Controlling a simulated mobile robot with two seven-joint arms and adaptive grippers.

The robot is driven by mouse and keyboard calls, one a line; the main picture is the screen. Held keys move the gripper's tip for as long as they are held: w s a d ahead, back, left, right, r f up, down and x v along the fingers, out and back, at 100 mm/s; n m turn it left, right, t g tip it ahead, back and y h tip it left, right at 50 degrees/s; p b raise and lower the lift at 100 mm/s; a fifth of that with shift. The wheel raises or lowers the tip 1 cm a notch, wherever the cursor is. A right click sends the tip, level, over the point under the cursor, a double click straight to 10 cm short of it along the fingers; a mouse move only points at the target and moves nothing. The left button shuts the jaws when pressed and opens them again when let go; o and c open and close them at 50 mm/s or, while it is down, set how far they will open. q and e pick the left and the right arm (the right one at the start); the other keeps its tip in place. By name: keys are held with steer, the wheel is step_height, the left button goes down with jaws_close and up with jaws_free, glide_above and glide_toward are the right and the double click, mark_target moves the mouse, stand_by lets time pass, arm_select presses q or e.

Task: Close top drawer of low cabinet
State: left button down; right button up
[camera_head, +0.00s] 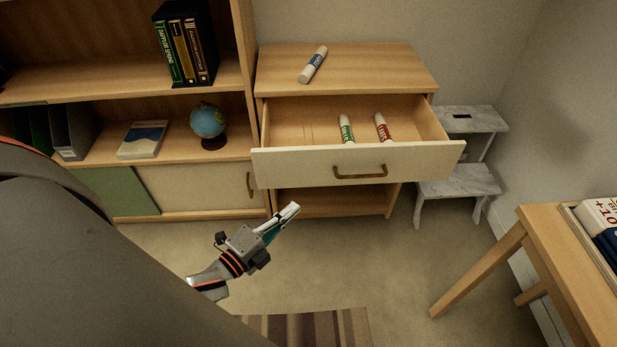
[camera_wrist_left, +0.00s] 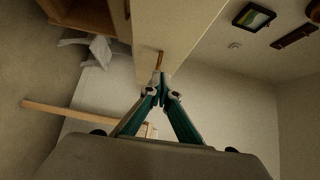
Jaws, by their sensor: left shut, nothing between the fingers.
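The low cabinet (camera_head: 345,58) is light wood, and its top drawer (camera_head: 285,165) is pulled far out. The drawer has a cream front and a brown handle (camera_head: 360,176). A green-labelled marker (camera_head: 346,130) and a red-labelled marker (camera_head: 383,128) lie inside. My left gripper (camera_head: 292,212) is below and left of the handle in the head view, with its fingers together and empty. In the left wrist view, the shut fingertips (camera_wrist_left: 161,80) point toward the drawer front (camera_wrist_left: 178,30) and handle (camera_wrist_left: 158,60); I cannot tell whether they touch. My right gripper is not in view.
A glue stick (camera_head: 313,65) lies on the cabinet top. A shelf unit with books (camera_head: 185,52) and a globe (camera_head: 208,121) stands left. A grey step stool (camera_head: 460,182) is right of the cabinet, and a wooden table (camera_head: 545,225) is nearer right. The floor before the drawer is clear.

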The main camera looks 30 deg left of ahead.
arm_select(q)
glide_toward(324, 168)
steer(key=w+d, duration=0.2)
steer(key=d, duration=0.1)
steer(key=w, duration=0.1)
steer(key=w+a, duration=0.1)
steer(key=shift+w+f, duration=0.15)
steer(key=shift+w, duration=0.25)
steer(key=shift+w+a, duration=0.4)
steer(key=shift+w, duration=0.05)
